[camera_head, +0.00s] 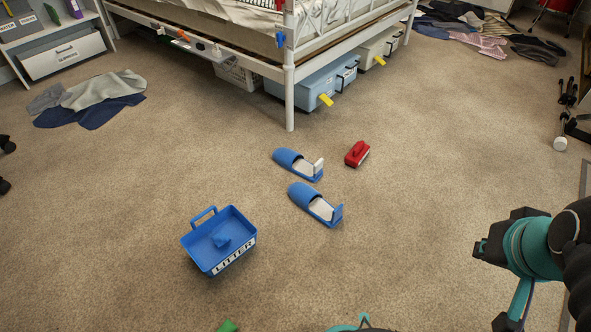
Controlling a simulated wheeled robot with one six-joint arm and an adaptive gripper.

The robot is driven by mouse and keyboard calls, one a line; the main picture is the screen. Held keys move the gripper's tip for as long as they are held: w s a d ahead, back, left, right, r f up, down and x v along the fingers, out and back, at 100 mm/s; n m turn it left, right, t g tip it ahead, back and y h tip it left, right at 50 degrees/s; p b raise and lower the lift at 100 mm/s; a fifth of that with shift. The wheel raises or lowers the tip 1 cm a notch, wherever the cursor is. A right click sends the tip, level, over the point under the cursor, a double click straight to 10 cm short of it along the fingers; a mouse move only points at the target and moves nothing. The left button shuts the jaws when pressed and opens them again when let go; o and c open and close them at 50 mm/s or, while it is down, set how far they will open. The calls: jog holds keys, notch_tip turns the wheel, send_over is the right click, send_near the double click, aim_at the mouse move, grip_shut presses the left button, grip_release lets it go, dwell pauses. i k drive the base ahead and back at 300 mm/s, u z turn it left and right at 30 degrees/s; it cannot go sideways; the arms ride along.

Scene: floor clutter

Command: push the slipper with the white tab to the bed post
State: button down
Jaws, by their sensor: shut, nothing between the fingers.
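Two blue slippers lie on the carpet in front of the bed. The slipper with the white tab (290,159) is the farther one, and its white tab (318,166) stands up at its right end. The other slipper (305,196) lies just nearer, with a blue tab at its right end. The white bed post (289,95) meets the floor a short way beyond the white-tab slipper, with bare carpet between them. My gripper (480,249) appears as a dark end at the lower right, shut and empty, well apart from both slippers.
A red brush-like object (356,154) lies right of the white-tab slipper. A blue litter caddy (196,250) stands nearer left. Storage boxes (315,86) sit under the bed. Clothes (100,98) lie at left.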

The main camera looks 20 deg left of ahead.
aim_at(292, 161)
jog(key=u, duration=0.15)
jog(key=i, duration=0.7)
jog(key=u, duration=0.55)
jog(key=i, duration=0.5)
jog(key=u, duration=0.25)
